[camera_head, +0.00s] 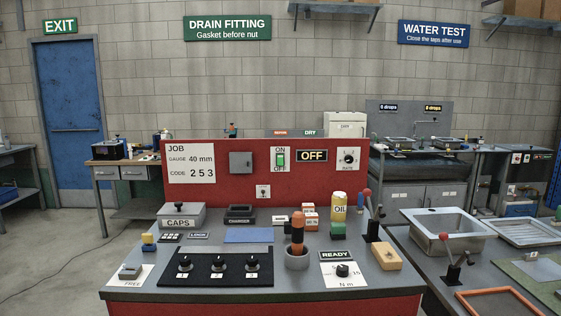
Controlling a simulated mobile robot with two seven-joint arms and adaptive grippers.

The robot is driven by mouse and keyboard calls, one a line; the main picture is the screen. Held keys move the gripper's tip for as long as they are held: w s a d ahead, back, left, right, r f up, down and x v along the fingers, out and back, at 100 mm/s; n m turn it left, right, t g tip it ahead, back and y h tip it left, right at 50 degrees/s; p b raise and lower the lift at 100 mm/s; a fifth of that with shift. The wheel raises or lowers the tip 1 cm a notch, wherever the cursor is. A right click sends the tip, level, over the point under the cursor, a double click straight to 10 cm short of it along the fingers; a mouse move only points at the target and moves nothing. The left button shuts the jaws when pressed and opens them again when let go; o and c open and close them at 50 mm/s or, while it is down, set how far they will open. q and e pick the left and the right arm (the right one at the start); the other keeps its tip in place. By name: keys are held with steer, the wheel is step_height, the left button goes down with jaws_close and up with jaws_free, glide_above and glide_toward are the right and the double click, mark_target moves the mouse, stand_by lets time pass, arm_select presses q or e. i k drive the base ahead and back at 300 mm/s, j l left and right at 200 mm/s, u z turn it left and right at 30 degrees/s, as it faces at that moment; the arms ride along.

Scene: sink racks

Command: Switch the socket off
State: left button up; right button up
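A switch (280,159) with a green rocker sits on the upright red panel (215,195) at the back of the bench. It is labelled ON above and OFF below. I cannot tell which way the rocker is tipped. A black sign (312,156) just right of it reads OFF. A small white socket-like plate (263,191) is lower on the panel, below and left of the switch. Neither of my grippers is in view.
Below the panel, the bench holds a CAPS box (181,217), a black panel of knobs (217,266), a cup with an orange-handled tool (297,257), a yellow OIL can (339,206) and a red-knobbed lever (369,212). A RATE knob (348,159) is right of the OFF sign.

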mark_target(279, 157)
steer(key=i+j+u, duration=0.3)
steer(key=u, duration=0.2)
steer(key=i+j+u, duration=0.3)
steer(key=u, duration=0.15)
